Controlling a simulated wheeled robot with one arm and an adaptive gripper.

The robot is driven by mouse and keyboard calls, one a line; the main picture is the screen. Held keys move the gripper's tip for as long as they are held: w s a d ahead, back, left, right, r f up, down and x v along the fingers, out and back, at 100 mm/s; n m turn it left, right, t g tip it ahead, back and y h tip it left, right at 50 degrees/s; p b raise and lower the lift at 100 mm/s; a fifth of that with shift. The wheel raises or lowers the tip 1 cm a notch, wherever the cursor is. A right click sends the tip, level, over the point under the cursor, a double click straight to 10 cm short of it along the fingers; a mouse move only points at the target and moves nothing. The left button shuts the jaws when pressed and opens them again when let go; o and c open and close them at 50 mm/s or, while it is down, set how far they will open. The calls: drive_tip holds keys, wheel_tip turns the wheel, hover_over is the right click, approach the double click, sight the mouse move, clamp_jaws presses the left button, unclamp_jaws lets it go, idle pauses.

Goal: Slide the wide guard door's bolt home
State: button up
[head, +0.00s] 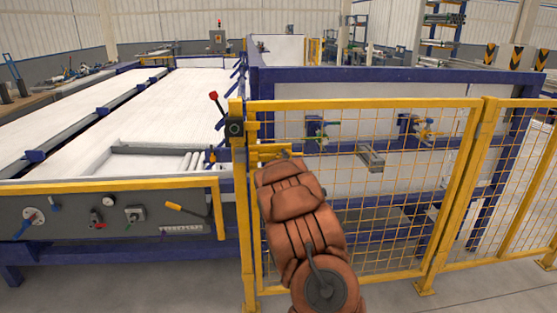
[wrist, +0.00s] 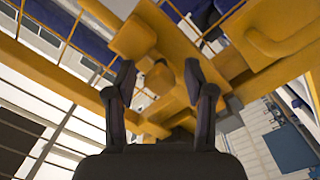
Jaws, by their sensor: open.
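The wide guard door (head: 365,104) is a yellow frame with wire mesh, standing upright and looking shut against the yellow post (head: 241,200) at its left. Its yellow bolt (head: 268,149) lies level near the door's upper left corner, beside that post. In the head view my brown arm covers part of the bolt and my gripper. In the wrist view my gripper (wrist: 159,78) is open, its two dark fingers on either side of a yellow knob (wrist: 158,76) that appears to belong to the bolt. I cannot tell whether the fingers touch it, nor how far the bolt reaches.
A dark round device (head: 234,128) sits on the post above the bolt. A grey control panel (head: 110,214) with handles stands left of the door. Another yellow mesh panel (head: 520,190) continues at the right. Grey floor (head: 190,280) is open in front.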

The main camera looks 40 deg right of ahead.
clamp_jaws()
idle(0.3)
idle(0.3)
